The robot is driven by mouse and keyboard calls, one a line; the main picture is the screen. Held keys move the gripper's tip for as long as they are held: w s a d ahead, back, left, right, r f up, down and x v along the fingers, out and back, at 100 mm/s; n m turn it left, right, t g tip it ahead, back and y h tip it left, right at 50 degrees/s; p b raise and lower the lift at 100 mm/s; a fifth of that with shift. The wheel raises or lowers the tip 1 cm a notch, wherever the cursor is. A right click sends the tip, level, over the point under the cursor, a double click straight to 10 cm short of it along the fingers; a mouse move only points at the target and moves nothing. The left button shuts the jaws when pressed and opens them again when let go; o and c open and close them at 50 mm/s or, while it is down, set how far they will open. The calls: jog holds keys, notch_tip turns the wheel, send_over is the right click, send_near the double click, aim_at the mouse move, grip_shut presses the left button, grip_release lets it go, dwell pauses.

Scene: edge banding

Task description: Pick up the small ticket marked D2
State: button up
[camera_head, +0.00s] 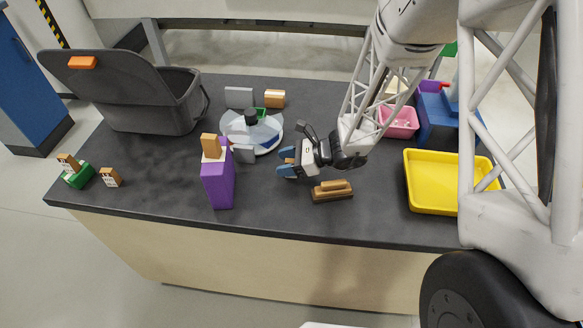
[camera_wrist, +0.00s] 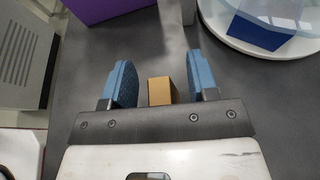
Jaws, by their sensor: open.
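My gripper (camera_head: 286,162) is open above the middle of the table, its blue fingertips pointing left. In the wrist view its two blue fingers (camera_wrist: 164,85) stand apart. A small tan block (camera_wrist: 161,91) shows between them; I cannot tell whether it is touched. Small pale tickets with tan tops show in the head view: one in a green holder (camera_head: 78,175) at far left, one ticket (camera_head: 111,179) standing beside it, and one in the tall purple holder (camera_head: 218,186), left of my gripper. Their marks are too small to read, so I cannot tell which is D2.
A round white tray with a clear cover (camera_head: 252,130) lies beyond the purple holder. A brown wooden block (camera_head: 332,191) lies near my gripper. A yellow tray (camera_head: 440,183) and pink bin (camera_head: 400,123) stand right, a grey open bin (camera_head: 155,107) back left. The front left-centre is clear.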

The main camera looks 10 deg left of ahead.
aim_at(286, 162)
dwell(0.3)
jog(key=c, duration=1)
jog(key=shift+r, duration=0.1)
jog(key=shift+r, duration=0.65)
jog(key=shift+s+d+r, duration=0.1)
jog(key=shift+s+r, duration=0.1)
jog(key=shift+r, duration=0.35)
jog(key=shift+s+d+r, duration=0.1)
jog(key=shift+s+r, duration=0.05)
jog(key=shift+r, duration=0.35)
jog(key=s+d, duration=0.3)
jog(key=s, duration=0.3)
jog(key=s+d+r, duration=0.1)
jog(key=s+d, duration=0.3)
jog(key=s, duration=0.3)
jog(key=shift+s+r, duration=0.2)
jog(key=shift+s, duration=0.1)
jog(key=shift+a, duration=0.1)
